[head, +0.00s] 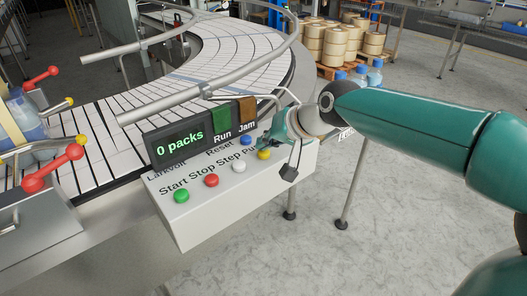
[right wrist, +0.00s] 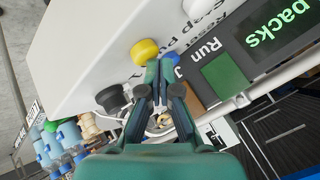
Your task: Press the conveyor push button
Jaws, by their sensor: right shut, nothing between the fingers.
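A light grey control box (head: 225,205) carries green (head: 181,196), red (head: 211,180), white (head: 238,167), blue (head: 246,140) and yellow (head: 264,155) buttons. The label by the yellow button starts with "Pu"; the rest is hidden. My right gripper (head: 268,141) is shut and empty, at the right end of the box. In the right wrist view its fingertips (right wrist: 162,68) are right beside the yellow button (right wrist: 145,52); I cannot tell whether they touch it. My left gripper is not in view.
A display (head: 180,145) reads "0 packs" above the buttons, with Run and Jam flags. A dark knob-like part (right wrist: 110,98) is near the yellow button. The curved conveyor (head: 215,75) with guide rails lies behind. Bottles (head: 370,75) stand beyond my right arm.

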